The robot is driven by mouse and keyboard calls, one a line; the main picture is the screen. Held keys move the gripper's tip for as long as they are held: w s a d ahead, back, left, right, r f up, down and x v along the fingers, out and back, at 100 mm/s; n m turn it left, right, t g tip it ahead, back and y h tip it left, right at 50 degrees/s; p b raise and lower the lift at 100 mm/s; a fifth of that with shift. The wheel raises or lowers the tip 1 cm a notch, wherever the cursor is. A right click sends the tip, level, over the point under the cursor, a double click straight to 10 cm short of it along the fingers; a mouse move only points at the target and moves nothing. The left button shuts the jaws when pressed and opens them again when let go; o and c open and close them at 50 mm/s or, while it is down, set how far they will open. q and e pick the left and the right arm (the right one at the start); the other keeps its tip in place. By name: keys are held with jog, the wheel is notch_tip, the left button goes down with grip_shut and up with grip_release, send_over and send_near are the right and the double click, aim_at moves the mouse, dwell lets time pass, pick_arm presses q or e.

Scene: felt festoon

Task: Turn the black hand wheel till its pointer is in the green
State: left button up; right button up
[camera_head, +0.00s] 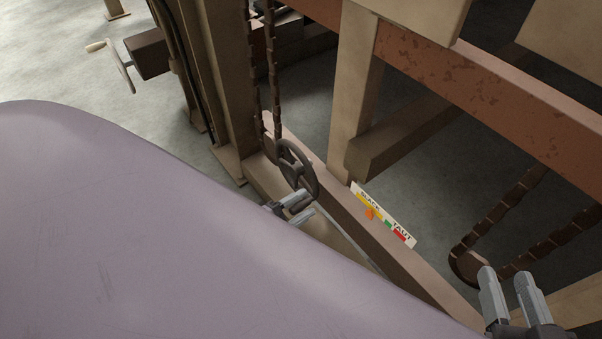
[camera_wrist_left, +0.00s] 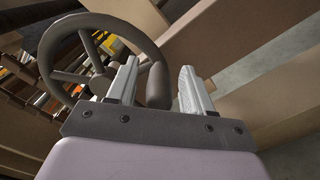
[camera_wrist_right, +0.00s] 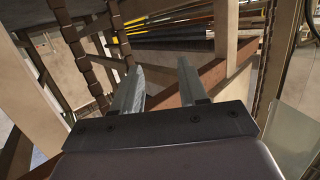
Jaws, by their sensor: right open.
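The black hand wheel (camera_head: 298,170) stands upright on the brown beam, left of the scale plate (camera_head: 408,228). In the left wrist view the wheel (camera_wrist_left: 48,62) shows its rim, spokes and a stubby handle (camera_wrist_left: 158,86). The plate reads SLACK at the yellow end and TAUT at the red end, with green between. An orange pointer (camera_head: 370,213) is over the yellow part, short of the green. My left gripper (camera_head: 303,200) is at the wheel's lower edge, open, with the handle between its fingers and gaps on both sides. My right gripper (camera_head: 506,273) is open and empty, away from the wheel.
A chain (camera_head: 265,75) runs down behind the wheel; another (camera_head: 510,215) hangs near my right gripper. A wooden post (camera_head: 352,100) and a reddish beam (camera_head: 480,85) stand beyond. Grey floor is open at upper left.

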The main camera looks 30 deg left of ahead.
pick_arm(q)
jog(key=shift+s, duration=0.2)
jog(key=p+v, duration=0.1)
jog(key=v, duration=0.5)
jog(key=shift+s+a, duration=0.2)
jog(key=shift+s, duration=0.15)
pick_arm(e)
jog(key=shift+w+a+f+m+g, duration=0.15)
jog(key=shift+w+a+m+g, duration=0.1)
jog(key=shift+a+m+g, duration=0.1)
